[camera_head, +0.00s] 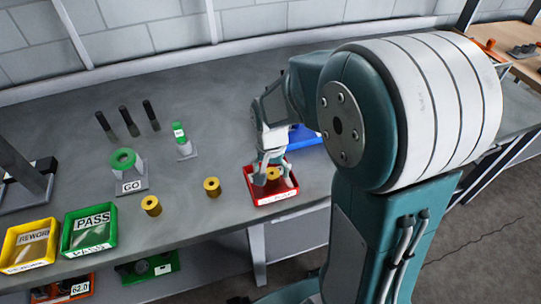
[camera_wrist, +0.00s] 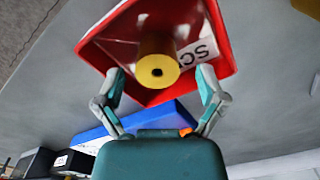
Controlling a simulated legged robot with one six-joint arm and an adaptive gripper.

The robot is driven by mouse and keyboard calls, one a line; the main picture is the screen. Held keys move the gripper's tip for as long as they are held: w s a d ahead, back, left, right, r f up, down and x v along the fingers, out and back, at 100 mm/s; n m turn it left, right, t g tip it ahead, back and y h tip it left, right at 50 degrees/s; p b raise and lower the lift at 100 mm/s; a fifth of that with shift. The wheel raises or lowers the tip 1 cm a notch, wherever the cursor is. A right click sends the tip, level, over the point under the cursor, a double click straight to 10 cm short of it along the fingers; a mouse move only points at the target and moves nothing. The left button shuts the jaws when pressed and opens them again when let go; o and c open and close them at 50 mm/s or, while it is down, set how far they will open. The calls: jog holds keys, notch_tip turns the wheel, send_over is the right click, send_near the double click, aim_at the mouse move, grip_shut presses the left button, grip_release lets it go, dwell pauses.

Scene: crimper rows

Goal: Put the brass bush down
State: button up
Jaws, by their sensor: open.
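A brass bush (camera_head: 273,173) is in the red tray (camera_head: 283,197) on the bench, under my gripper (camera_head: 270,168). My gripper (camera_wrist: 159,78) is open, with one finger on each side of the bush and visible gaps between. The tray has a white label starting "SC". Two more brass bushes stand on the bench left of the tray, a nearer one (camera_head: 151,206) and another (camera_head: 212,187).
A blue tray (camera_head: 305,137) sits just behind the red one. A green PASS tray (camera_head: 90,232) and yellow REWORK tray (camera_head: 29,246) are at the left. A GO gauge (camera_head: 125,162), a green-topped post (camera_head: 181,140) and black pins (camera_head: 129,121) stand further back.

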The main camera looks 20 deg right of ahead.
aim_at(270, 174)
notch_tip(270, 174, up, 10)
jog(key=s+r+n+t, duration=0.2)
jog(key=s+r+n, duration=0.1)
jog(key=s, duration=0.4)
jog(key=s+r+n+t, duration=0.3)
jog(key=s+r, duration=0.1)
jog(key=s, duration=0.3)
jog(key=shift+a+t, duration=0.15)
jog(key=shift+t, duration=0.15)
jog(key=shift+s, duration=0.1)
dwell(1.8)
